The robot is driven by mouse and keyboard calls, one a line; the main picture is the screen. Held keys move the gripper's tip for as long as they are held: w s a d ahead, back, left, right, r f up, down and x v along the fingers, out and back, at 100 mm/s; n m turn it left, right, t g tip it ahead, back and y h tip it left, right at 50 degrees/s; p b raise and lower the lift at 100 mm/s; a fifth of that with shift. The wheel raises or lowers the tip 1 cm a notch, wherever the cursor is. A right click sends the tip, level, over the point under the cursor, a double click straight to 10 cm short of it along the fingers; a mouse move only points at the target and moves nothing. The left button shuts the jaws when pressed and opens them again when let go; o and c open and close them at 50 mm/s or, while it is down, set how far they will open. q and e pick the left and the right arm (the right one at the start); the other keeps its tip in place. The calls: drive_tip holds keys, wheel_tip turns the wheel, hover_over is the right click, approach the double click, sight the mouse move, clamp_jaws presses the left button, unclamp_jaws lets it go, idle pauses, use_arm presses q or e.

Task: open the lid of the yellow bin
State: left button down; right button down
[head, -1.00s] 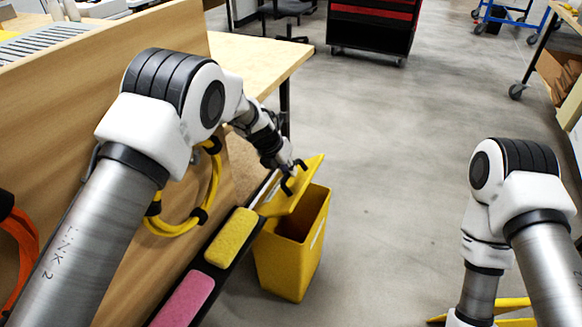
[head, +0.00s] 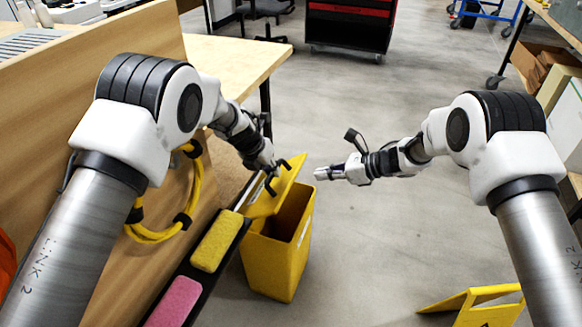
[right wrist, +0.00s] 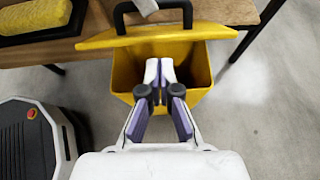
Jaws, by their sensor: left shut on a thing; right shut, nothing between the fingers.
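The yellow bin (head: 272,265) stands on the floor beside the wooden bench, and its dark inside shows. Its yellow lid (head: 287,190) is raised and tilted up toward the bench side. My left gripper (head: 276,184) is at the black handle of the lid and shut on it. My right gripper (head: 318,174) is shut and empty, to the right of the lid and apart from it. In the right wrist view the right gripper (right wrist: 159,64) shows in front of the bin (right wrist: 200,75), with the lid (right wrist: 155,38) and its black handle (right wrist: 122,12) behind.
A dark ledge holds a yellow sponge (head: 216,240) and a pink sponge (head: 174,302) left of the bin. A yellow cable (head: 150,236) hangs on the wooden panel. A yellow floor sign (head: 480,305) stands at the lower right. Open floor lies right of the bin.

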sight(291, 175)
use_arm(q)
drive_tip(key=shift+s+a+f, duration=0.2)
drive_tip(key=shift+s+f, duration=0.05)
drive_tip(key=shift+f, duration=0.35)
use_arm(e)
drive_tip(key=w+a, duration=0.1)
drive_tip(key=a, duration=0.2)
drive_tip(key=w+a+f, duration=0.1)
drive_tip(key=a, duration=0.2)
drive_tip(key=w+a+f, duration=0.1)
drive_tip(key=w+a, duration=0.1)
drive_tip(key=a, duration=0.1)
drive_tip(key=shift+w+a+r, duration=0.3)
drive_tip(key=shift+a+r, duration=0.15)
drive_tip(key=shift+a, duration=0.35)
use_arm(q)
drive_tip(key=c, duration=1.4)
unclamp_jaws()
drive_tip(key=shift+o, duration=1.3)
drive_tip(key=shift+a+f, duration=0.1)
use_arm(e)
drive_tip(key=shift+a+f, duration=0.1)
drive_tip(key=shift+f, duration=0.05)
use_arm(q)
drive_tip(key=shift+w, duration=0.1)
use_arm(e)
drive_tip(key=shift+f, duration=0.1)
use_arm(q)
drive_tip(key=shift+r, duration=0.2)
